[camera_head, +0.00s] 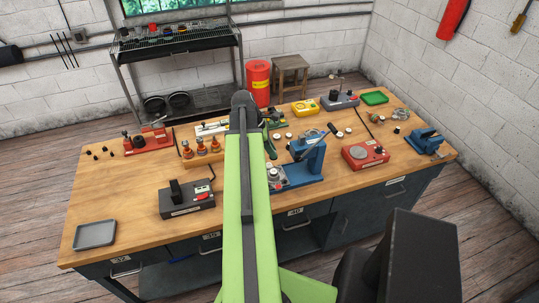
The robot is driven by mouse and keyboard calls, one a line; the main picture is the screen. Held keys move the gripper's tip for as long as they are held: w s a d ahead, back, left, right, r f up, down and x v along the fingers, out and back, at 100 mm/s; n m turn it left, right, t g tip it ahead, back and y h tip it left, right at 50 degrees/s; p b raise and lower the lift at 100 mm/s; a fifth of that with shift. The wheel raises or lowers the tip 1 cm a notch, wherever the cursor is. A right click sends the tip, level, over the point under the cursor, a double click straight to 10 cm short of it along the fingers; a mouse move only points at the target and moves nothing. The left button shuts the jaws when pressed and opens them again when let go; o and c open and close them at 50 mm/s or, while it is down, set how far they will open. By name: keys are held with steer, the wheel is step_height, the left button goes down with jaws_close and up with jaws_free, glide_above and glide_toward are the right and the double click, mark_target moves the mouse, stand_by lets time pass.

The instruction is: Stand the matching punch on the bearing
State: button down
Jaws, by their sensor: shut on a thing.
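A blue press (306,160) stands near the middle of the bench. A round pale metal part, which looks like the bearing (273,173), sits at the left end of its base. My gripper (271,153) hangs from the far end of my green arm, just above this part. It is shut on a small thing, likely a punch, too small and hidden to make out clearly. I cannot tell whether that thing touches the bearing. Several copper-coloured pieces with dark tops (201,147) stand in a row left of my arm.
A dark box with a red button (188,197) and a grey tray (95,234) are at left. A red stand (147,141) is behind them. A red device (365,155) and a blue vice (426,141) are at right. The front left bench top (130,210) is clear.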

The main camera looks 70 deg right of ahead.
steer(key=shift+s+f+b, duration=0.1)
steer(key=shift+f+b, duration=2.3)
steer(key=shift+f, duration=0.15)
steer(key=shift+f, duration=0.1)
steer(key=shift+f+b, duration=1.3)
steer(key=shift+b, duration=0.1)
steer(key=shift+f, duration=0.1)
steer(key=c, duration=1.2)
jaws_free()
steer(key=shift+c, duration=0.2)
step_height(320, 180, up, 8)
steer(key=p, duration=0.8)
